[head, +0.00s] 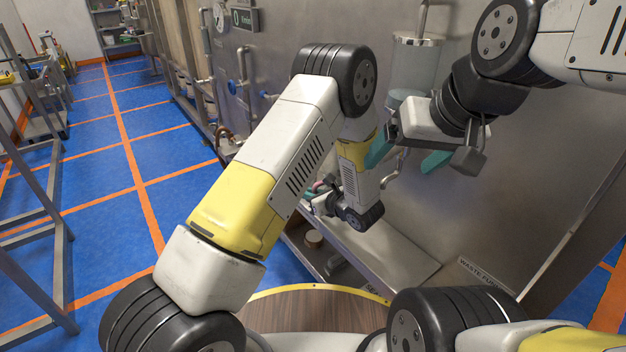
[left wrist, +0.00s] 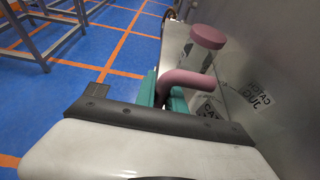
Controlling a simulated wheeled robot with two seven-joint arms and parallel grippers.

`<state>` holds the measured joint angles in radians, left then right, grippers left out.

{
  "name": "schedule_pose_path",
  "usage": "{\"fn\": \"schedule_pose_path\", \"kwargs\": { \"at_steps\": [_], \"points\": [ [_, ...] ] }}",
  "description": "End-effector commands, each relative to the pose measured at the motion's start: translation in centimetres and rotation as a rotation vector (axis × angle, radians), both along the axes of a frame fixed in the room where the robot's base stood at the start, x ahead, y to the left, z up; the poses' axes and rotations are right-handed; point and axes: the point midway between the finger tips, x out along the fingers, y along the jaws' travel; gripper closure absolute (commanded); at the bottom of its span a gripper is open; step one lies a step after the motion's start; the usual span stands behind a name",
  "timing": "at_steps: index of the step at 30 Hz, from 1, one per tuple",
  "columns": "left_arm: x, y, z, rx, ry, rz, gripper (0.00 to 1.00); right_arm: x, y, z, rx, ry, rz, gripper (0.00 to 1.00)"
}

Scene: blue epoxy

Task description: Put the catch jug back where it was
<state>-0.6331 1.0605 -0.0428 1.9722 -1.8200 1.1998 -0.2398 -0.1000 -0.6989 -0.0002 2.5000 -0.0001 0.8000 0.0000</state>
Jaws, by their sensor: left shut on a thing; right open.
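The catch jug shows in the left wrist view as a clear body with a pink lid (left wrist: 207,37) and a thick pink handle (left wrist: 190,80). My left gripper (left wrist: 165,90) is shut on the handle, its teal fingers on either side. The jug is over or on the pale ledge along the steel wall; I cannot tell whether its base touches. In the head view my left gripper (head: 322,193) mostly hides the jug; only a little pink shows. My right gripper (head: 408,155) is open and empty, in front of the wall.
A clear cylinder (head: 414,66) is mounted on the steel wall behind my right gripper. Pipes and valves line the wall. A WASTE FUNNEL label (head: 484,271) marks the ledge (head: 400,250) at right, which is bare there. A metal frame (head: 40,220) stands at left on blue floor.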

Motion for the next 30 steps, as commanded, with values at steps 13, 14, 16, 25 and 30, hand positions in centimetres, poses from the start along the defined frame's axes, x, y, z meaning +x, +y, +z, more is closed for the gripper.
{"fn": "schedule_pose_path", "kwargs": {
  "at_steps": [13, 14, 16, 25, 30],
  "points": [
    [0.01, 0.18, -1.23, -0.001, -0.003, -0.003, 1.0, -0.02, 0.0, 0.03, 0.0, -0.001, 0.0, 0.16],
    [0.01, 0.17, -1.19, -0.002, -0.004, -0.003, 0.8, -0.02, 0.0, 0.03, 0.0, -0.001, 0.0, 0.16],
    [0.01, 0.18, -1.18, -0.002, -0.003, -0.003, 0.66, -0.02, 0.0, 0.03, 0.0, -0.001, 0.0, 0.16],
    [0.0, 0.18, -1.15, -0.001, -0.002, -0.003, 0.64, -0.02, 0.0, 0.03, 0.0, -0.001, 0.0, 0.16],
    [-0.14, -0.12, -0.54, -0.001, -0.002, -0.003, 0.64, -0.01, 0.01, 0.01, 0.0, 0.0, 0.0, 0.16]
  ]
}}
